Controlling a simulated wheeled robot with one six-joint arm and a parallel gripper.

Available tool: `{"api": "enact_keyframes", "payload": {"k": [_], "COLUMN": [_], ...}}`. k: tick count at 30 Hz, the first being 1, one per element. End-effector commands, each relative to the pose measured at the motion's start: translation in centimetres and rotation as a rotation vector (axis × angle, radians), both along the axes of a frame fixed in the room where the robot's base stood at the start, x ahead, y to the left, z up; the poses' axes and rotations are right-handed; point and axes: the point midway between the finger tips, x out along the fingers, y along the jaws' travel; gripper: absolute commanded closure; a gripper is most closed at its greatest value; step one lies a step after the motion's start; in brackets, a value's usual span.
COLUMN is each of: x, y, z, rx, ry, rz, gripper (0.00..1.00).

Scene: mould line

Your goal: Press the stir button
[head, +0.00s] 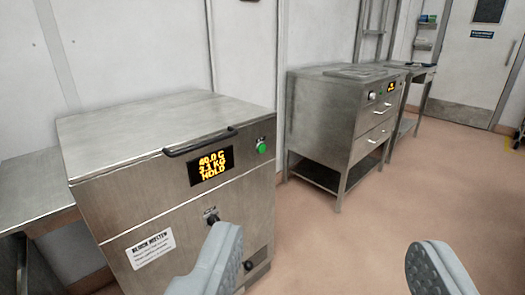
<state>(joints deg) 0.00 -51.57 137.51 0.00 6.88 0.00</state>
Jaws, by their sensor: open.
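A steel machine (130,190) with a flat lid stands at the left. A round green button (262,147) sits on its front panel, right of the display, with a small label above it too small to read. The lit display (211,166) shows amber text that seems to read 40.0 C, 3.1 KG, HOLD. My gripper (325,262) is open and empty at the bottom of the view, its two grey fingers wide apart. It is apart from the button, which lies higher in the picture between the fingers' lines. The left finger hides part of the machine's lower front.
A dark handle (200,143) runs along the lid's front edge. A black knob or spout (211,217) sticks out below the display. A second steel unit with drawers (350,115) stands farther back. A steel bench (30,195) is at far left. Floor (400,200) is clear at right.

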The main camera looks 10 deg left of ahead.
Motion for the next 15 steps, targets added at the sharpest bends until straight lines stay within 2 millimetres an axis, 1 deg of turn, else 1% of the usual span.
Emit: {"api": "enact_keyframes", "payload": {"k": [1, 5, 6, 8, 9, 15], "x": [0.0, 0.0, 0.0, 0.0, 0.0, 0.0], "y": [0.0, 0.0, 0.0, 0.0, 0.0, 0.0], "z": [0.0, 0.0, 0.0, 0.0, 0.0, 0.0], "rx": [0.0, 0.0, 0.0, 0.0, 0.0, 0.0], "ry": [0.0, 0.0, 0.0, 0.0, 0.0, 0.0], "rz": [0.0, 0.0, 0.0, 0.0, 0.0, 0.0], "gripper": [0.52, 0.78, 0.86, 0.97, 1.0, 1.0]}}
